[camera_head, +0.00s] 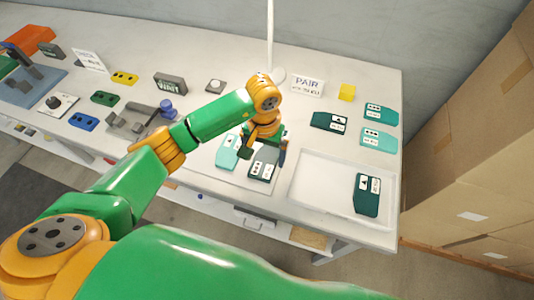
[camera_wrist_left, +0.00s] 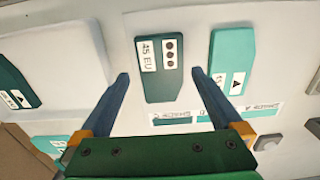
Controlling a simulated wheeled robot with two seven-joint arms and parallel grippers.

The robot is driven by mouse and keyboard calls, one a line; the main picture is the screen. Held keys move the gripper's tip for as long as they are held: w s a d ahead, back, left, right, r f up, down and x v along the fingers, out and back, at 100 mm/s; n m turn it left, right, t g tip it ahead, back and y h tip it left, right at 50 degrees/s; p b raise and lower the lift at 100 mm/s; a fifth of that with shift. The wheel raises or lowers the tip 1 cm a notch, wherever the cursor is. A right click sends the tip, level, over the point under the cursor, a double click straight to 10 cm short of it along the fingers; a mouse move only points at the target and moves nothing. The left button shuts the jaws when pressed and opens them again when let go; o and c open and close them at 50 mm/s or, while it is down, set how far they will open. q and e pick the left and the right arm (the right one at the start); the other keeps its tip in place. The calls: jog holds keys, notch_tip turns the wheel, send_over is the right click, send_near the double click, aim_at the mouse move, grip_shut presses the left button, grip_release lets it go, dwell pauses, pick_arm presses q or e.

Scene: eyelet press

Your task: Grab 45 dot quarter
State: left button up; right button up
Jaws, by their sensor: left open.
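A dark green shoe quarter (camera_wrist_left: 160,85) lies flat in the wrist view, its white labels reading "45 EU" and showing several black dots. In the head view it (camera_head: 262,166) lies below my left gripper (camera_head: 265,150), partly covered by it. My left gripper (camera_wrist_left: 160,78) is open, with one blue finger on each side of this quarter in the wrist view. The fingers look apart from it; their height over the table is hard to tell. A lighter teal quarter (camera_wrist_left: 233,50) with a triangle mark lies beside it, also in the head view (camera_head: 228,151).
A white tray (camera_head: 327,202) on the right holds another dark quarter (camera_head: 367,194). One dark (camera_head: 328,122) and two teal quarters (camera_head: 379,138) lie behind it.

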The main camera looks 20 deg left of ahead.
aim_at(264, 163)
pick_arm(q)
notch_tip(264, 163, down, 3)
jog(key=shift+a+f, duration=0.1)
jog(key=shift+a, duration=0.05)
jog(key=shift+w+f, duration=0.1)
jog(key=shift+w, duration=0.15)
jog(key=shift+c, duration=0.4)
jog(key=shift+s, duration=0.25)
jog(key=c, duration=1.1)
jog(key=shift+w, duration=0.15)
